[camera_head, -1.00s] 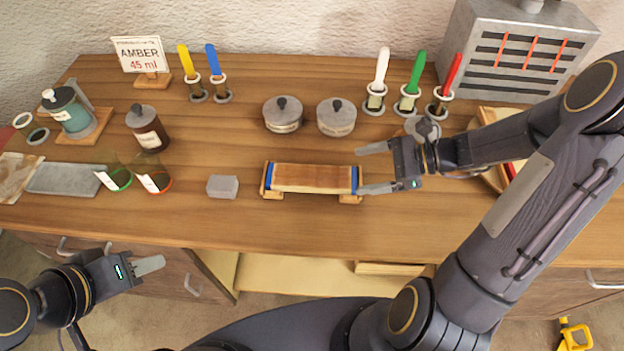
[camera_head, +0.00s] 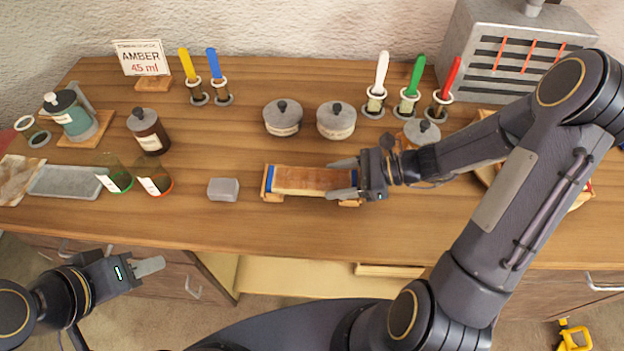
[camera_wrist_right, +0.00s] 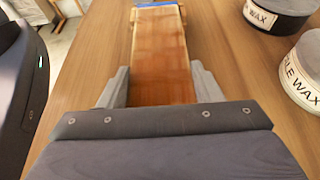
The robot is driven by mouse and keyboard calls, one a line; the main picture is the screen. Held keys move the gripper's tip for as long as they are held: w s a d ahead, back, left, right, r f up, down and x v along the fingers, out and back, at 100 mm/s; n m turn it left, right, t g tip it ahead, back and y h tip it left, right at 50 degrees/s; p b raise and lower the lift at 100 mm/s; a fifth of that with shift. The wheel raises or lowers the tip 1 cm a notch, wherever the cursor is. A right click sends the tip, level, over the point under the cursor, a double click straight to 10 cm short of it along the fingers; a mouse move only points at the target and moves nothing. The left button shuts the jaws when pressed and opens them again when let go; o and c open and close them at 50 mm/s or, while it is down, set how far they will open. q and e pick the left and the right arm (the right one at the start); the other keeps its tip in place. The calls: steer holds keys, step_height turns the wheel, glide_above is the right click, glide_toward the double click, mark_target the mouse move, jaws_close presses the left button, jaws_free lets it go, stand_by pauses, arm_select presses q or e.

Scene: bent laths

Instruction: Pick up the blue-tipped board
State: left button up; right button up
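The board (camera_head: 312,179) is a reddish-brown lath with blue ends, lying across two small wooden supports (camera_head: 272,197) near the table's front. Its left blue tip (camera_head: 269,179) shows in the head view; the right tip is hidden by my gripper. My right gripper (camera_head: 344,178) has its fingers along the two long sides of the board near its right end, apparently touching. In the right wrist view the board (camera_wrist_right: 160,50) runs away between the fingers to a blue far end. My left gripper (camera_head: 150,266) hangs empty in front of the table; its finger gap cannot be made out.
A grey block (camera_head: 223,189) lies just left of the board. Two round tins (camera_head: 283,118) (camera_head: 336,121) stand behind it. Colored-handled tools stand in holders at the back. Bottles and glasses (camera_head: 153,178) are at the left. The table front before the board is clear.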

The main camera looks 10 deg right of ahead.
steer(key=c, duration=0.4)
steer(key=shift+c, duration=0.3)
